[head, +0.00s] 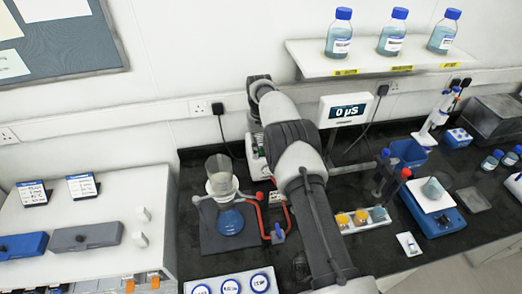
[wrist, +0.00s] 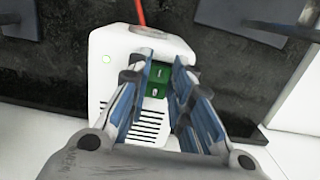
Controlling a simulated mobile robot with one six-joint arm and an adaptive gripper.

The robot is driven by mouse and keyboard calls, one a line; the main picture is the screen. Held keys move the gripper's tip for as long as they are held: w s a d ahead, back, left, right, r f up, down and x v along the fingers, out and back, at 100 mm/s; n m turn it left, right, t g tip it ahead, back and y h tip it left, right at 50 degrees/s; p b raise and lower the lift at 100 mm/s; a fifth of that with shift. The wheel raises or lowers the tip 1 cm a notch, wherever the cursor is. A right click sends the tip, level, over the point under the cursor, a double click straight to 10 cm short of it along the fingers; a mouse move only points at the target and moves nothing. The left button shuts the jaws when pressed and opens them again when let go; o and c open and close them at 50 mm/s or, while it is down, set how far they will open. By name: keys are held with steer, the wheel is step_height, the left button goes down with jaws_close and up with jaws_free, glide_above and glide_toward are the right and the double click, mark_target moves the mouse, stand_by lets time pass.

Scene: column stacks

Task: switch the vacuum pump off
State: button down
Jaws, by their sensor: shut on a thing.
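A green switch (wrist: 158,82) sits on the pump, between my fingers. My gripper (wrist: 163,66) is shut on the green switch, with one fingertip on each side. The fingers hide part of the switch, so I cannot tell its position. In the head view the pump (head: 257,168) is partly hidden behind my arm, and my gripper cannot be made out.
A blue-filled flask (head: 230,221) with a funnel stands left of my arm, beside red-handled tubing (head: 262,215). A rack of yellow-filled vials (head: 361,217) and a blue balance (head: 437,218) are on the right. A bottle shelf (head: 385,66) overhangs the back.

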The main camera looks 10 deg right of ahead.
mark_target(261, 152)
stand_by(0.4)
steer(key=c, duration=1.4)
jaws_free()
steer(key=shift+c, duration=0.2)
step_height(261, 152, up, 10)
